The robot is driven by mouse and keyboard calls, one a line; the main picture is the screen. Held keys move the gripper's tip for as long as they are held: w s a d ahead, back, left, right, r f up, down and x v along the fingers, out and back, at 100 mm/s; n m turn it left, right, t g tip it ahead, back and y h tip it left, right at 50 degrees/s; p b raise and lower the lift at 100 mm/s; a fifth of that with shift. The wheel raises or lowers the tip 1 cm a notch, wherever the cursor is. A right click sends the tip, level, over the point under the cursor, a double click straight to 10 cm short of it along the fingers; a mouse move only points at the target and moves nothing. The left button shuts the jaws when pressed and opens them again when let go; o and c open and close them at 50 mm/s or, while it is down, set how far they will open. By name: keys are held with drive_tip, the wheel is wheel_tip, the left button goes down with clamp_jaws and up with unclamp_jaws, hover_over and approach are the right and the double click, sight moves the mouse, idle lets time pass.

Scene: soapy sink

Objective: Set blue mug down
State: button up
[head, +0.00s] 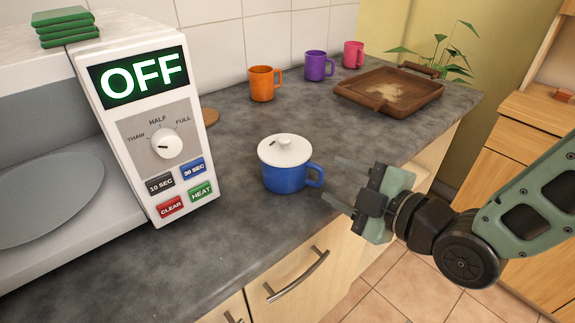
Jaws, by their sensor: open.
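The blue mug (284,180) stands upright on the grey counter (245,225), near its front edge. My gripper (340,180) is open and empty, just right of the handle. The fingertips look close to the handle but apart from it. The far side of the mug is hidden.
A microwave (150,205) reading OFF, its door open, stands left of the mug. Orange (262,84), purple (317,66) and pink (353,55) mugs line the wall. A brown tray (350,92) is at the back right. Counter around the blue mug is clear.

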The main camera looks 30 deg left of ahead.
sight(322, 174)
drive_tip(key=p+x, duration=0.1)
drive_tip(key=x, duration=0.3)
drive_tip(key=shift+w+a+f, duration=0.1)
clamp_jaws()
